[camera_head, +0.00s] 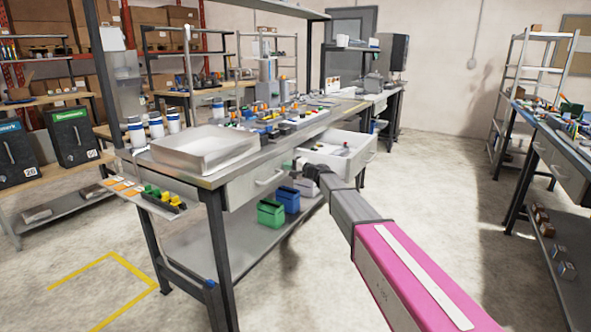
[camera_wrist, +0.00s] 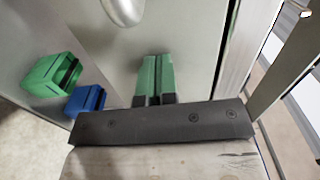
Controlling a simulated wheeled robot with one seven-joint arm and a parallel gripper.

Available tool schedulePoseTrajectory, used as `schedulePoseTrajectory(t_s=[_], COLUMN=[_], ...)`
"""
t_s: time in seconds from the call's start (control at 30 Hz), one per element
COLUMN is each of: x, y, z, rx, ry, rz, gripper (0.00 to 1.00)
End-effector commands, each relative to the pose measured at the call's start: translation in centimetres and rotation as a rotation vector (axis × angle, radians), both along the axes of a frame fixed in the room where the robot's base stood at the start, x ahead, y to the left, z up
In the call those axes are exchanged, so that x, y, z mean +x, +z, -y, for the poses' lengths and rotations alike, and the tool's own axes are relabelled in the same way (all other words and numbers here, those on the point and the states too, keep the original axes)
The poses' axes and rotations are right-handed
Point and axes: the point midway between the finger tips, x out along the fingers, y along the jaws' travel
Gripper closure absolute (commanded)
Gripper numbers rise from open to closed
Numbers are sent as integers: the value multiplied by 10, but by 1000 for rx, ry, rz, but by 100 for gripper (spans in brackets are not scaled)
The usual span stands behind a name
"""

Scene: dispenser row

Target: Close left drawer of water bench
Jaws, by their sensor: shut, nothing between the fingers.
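The workbench (camera_head: 222,178) has two drawers on its front. The left drawer (camera_head: 238,190) looks flush with the bench, with a bar handle (camera_head: 269,179). The right drawer (camera_head: 357,158) is pulled out, and small items lie inside it. My gripper (camera_head: 303,166) is by the bench front, between the left drawer's handle and the open drawer. In the wrist view its green fingers (camera_wrist: 154,78) are together and empty, before a grey panel (camera_wrist: 165,30). A rounded metal handle (camera_wrist: 123,10) shows at the top edge. I cannot tell whether the fingers touch the panel.
A green bin (camera_head: 270,213) and a blue bin (camera_head: 287,199) stand on the lower shelf. A metal tray (camera_head: 205,149) and several small parts are on the bench top. Another bench (camera_head: 560,152) stands at right. The floor between is clear.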

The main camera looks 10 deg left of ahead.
Motion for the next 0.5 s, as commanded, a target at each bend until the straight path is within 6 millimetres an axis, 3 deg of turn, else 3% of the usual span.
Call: schedulePoseTrajectory(t_s=[0.5], x=[5], y=[1], z=[-11], rx=[2], ry=[0], rz=[1], gripper=[100])
